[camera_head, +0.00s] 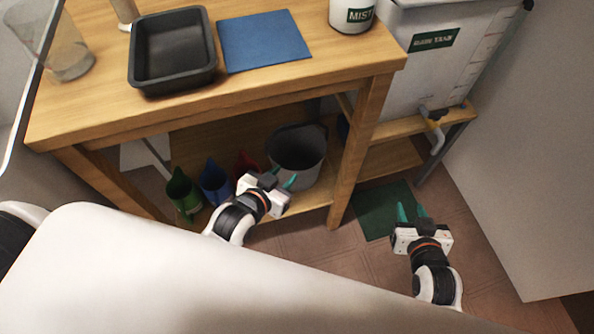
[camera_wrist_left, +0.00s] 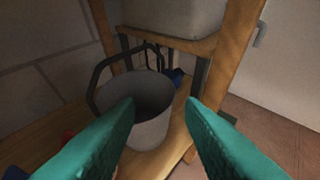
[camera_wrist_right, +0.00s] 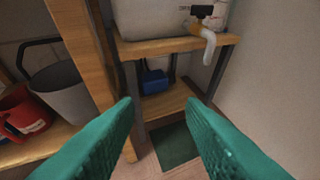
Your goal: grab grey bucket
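The grey bucket (camera_head: 305,172) stands upright on the lower shelf of the wooden bench, near its right leg. In the left wrist view the bucket (camera_wrist_left: 152,132) is ahead, between and beyond the open teal fingers, with its dark handle raised on the left side. My left gripper (camera_head: 278,181) is at the front left of the bucket; it is open and empty. The bucket (camera_wrist_right: 62,92) also shows at the left of the right wrist view. My right gripper (camera_head: 412,213) is open and empty, over the green mat, right of the bench leg.
Green (camera_head: 184,194), blue (camera_head: 214,182) and red (camera_head: 246,164) containers stand left of the bucket on the shelf. The bench leg (camera_head: 359,150) stands right of it. A tank (camera_head: 440,65) with a tap sits on a stand. A green mat (camera_head: 372,212) lies on the floor.

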